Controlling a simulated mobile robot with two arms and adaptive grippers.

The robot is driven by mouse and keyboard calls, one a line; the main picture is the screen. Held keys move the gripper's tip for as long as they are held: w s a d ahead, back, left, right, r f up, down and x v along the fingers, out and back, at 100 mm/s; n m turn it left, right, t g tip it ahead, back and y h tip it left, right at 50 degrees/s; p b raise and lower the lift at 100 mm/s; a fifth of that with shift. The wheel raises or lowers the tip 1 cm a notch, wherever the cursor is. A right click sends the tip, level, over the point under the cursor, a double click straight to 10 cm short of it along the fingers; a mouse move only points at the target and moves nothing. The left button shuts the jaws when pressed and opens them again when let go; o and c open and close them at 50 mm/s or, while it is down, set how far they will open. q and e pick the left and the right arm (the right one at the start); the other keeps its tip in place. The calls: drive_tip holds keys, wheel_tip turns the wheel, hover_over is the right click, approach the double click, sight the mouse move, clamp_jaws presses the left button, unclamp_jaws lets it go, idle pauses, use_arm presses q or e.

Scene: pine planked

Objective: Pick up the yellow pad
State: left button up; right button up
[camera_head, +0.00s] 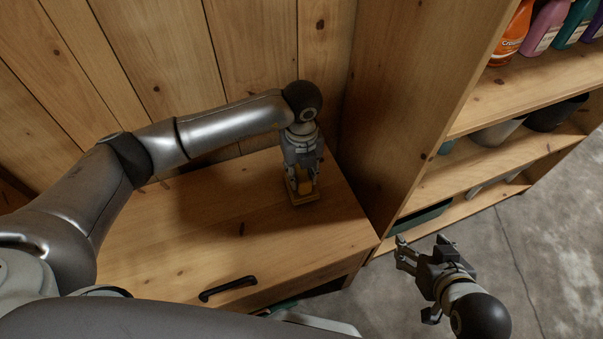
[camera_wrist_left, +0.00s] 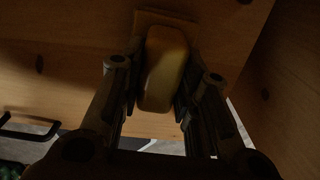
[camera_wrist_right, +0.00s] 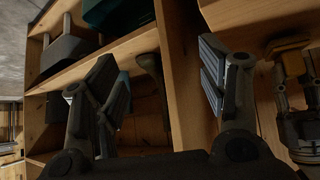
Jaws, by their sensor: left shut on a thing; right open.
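The yellow pad (camera_head: 304,198) is at the right part of the wooden cabinet top, under my left gripper (camera_head: 302,185). In the left wrist view the yellow pad (camera_wrist_left: 163,70) is a rounded upright block between the two fingers, with a flat wider base beyond it. The left gripper (camera_wrist_left: 160,88) is shut on this block and points down. I cannot tell whether the base touches the cabinet top. My right gripper (camera_head: 405,254) is open and empty, out over the floor to the right of the cabinet; its fingers also show in the right wrist view (camera_wrist_right: 162,80).
The low cabinet (camera_head: 225,245) has a black drawer handle (camera_head: 228,288) in front. A tall shelf (camera_head: 400,120) stands close on its right, with several bottles (camera_head: 546,25) and dark containers (camera_head: 553,114). A plank wall (camera_head: 165,55) is behind. Concrete floor (camera_head: 535,240) is clear at right.

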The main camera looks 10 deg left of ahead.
use_arm(q)
wheel_tip(320, 180, up, 2)
drive_tip(key=shift+r+p, duration=0.2)
drive_tip(key=shift+p, duration=0.15)
drive_tip(key=s+d+r+p, duration=0.1)
drive_tip(key=d+r, duration=0.3)
drive_tip(key=d, duration=0.3)
drive_tip(key=s+d+r+p, duration=0.1)
drive_tip(key=d+r, duration=0.4)
drive_tip(key=d, duration=0.1)
drive_tip(key=shift+s+d+r, duration=0.25)
drive_tip(key=shift+s+d, duration=0.1)
drive_tip(key=shift+d, duration=0.05)
use_arm(e)
drive_tip(key=s+d+f+g+h, duration=0.1)
drive_tip(key=s+d+f+g, duration=0.1)
drive_tip(key=s+g, duration=0.3)
drive_tip(key=s+d, duration=0.1)
drive_tip(key=s, duration=0.3)
drive_tip(key=shift+s, duration=0.2)
